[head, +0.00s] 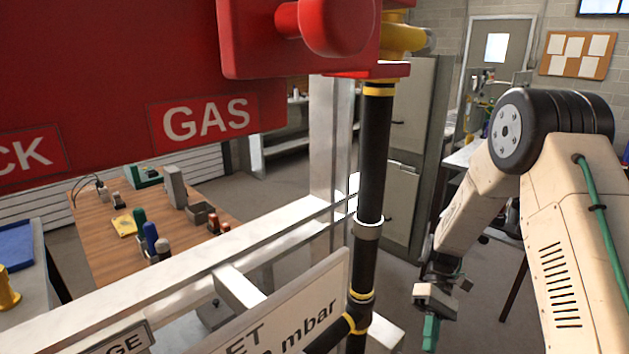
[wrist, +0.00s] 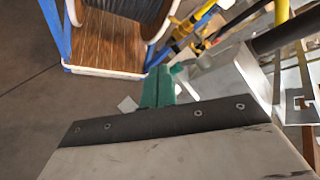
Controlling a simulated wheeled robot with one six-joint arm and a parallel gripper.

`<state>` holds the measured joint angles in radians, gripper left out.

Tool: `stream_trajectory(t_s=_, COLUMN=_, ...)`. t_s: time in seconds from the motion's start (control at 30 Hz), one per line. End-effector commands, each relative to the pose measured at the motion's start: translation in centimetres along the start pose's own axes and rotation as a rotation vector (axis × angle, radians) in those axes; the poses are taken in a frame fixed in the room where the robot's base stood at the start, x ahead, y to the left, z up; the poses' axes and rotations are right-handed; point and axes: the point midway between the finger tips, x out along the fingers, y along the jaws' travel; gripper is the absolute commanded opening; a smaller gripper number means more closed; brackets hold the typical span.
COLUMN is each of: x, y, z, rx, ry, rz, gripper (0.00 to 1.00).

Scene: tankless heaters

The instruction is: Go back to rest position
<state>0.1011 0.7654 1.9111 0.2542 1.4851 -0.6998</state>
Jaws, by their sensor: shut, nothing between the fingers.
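My gripper (head: 431,333) hangs at the lower right of the head view, at the end of my cream arm, which bends down from a black joint. Its green fingers point down, clear of the black pipe (head: 372,160) to their left. In the wrist view my gripper (wrist: 158,86) shows as two green fingers side by side, closed together with nothing held between them. The red panel (head: 205,115) marked "GAS" fills the upper left of the head view. A white metal frame (head: 200,262) and a sign (head: 300,318) reading "mbar" stand left of the pipe.
A wooden table (head: 105,235) with small parts stands behind the frame. A grey cabinet (head: 405,150) and a door (head: 497,60) are farther back. In the wrist view, a blue-framed cart (wrist: 110,45) with a dark reel is beyond the fingers; floor at left is clear.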

Motion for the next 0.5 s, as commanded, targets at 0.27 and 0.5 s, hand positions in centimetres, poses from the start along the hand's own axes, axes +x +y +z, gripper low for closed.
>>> stream_trajectory(t_s=0.27, x=-2.1, y=-5.2, z=7.1, rx=0.212, ry=0.139, rz=0.191, gripper=0.0)
stream_trajectory(t_s=0.5, x=-2.4, y=-9.0, z=13.0, rx=0.347, ry=0.299, rz=0.324, gripper=0.0)
